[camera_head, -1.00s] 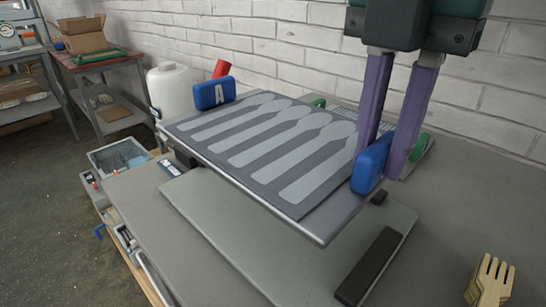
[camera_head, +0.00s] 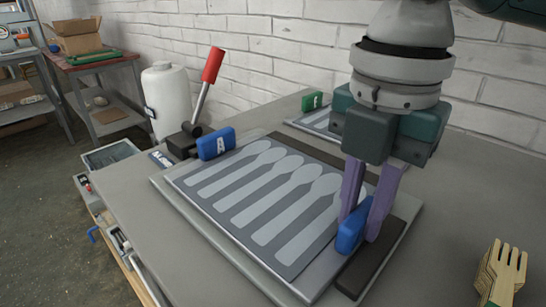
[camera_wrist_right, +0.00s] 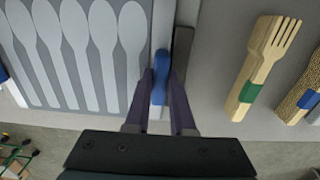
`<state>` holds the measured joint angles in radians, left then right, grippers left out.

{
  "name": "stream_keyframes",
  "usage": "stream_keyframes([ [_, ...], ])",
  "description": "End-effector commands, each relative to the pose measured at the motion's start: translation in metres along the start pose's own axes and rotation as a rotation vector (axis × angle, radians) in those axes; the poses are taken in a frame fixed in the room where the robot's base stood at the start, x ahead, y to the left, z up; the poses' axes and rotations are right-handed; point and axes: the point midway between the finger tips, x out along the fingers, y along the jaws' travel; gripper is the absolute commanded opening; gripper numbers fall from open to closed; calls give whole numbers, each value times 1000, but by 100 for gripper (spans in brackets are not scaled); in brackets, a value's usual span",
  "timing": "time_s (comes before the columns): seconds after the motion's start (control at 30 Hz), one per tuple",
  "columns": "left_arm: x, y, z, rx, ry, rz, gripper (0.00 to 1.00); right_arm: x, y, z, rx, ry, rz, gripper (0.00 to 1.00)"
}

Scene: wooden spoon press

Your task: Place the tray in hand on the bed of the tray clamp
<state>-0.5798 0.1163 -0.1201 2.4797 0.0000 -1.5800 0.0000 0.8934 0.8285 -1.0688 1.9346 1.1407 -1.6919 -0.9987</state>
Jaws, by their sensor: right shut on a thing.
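The tray (camera_head: 222,218) is a flat grey plate with several pale spoon-shaped figures and a blue handle at each end. Its far-left handle (camera_head: 215,144) bears a white mark. My right gripper (camera_head: 362,222) points down and is shut on the near-right blue handle (camera_head: 349,236); the wrist view also shows this handle (camera_wrist_right: 160,75) between the fingers. The tray lies level over the clamp's pale grey bed (camera_head: 162,188), between dark bars; I cannot tell whether it fully touches. The clamp's red lever (camera_head: 212,65) stands up at the left. My left gripper is out of view.
A second tray (camera_head: 300,122) with a green handle (camera_head: 312,101) lies behind, near the brick wall. A white canister (camera_head: 167,98) stands at the left. The bench right of the clamp is mostly bare.

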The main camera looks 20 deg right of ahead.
Motion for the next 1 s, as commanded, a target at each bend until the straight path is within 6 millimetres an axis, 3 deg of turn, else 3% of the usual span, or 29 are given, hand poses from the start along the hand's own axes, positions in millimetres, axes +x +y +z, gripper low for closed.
stream_keyframes([
  [0.03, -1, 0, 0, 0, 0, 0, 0, 1, 0, 0, 0, 0, 1, 0],
  [0.07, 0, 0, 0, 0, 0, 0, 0, 2, 0, 0, 0, 0, 0, 24],
  [0.3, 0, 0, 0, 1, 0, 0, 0, 2, 0, 0, 0, 0, -1, 51],
  [0.63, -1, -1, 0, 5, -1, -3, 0, -4, 0, 0, -1, 0, -1, 52],
  [0.77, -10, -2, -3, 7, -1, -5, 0, -26, 1, 0, -1, -1, 2, 52],
  [1.0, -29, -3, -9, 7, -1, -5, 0, -82, 1, 0, -1, -1, 3, 52],
])
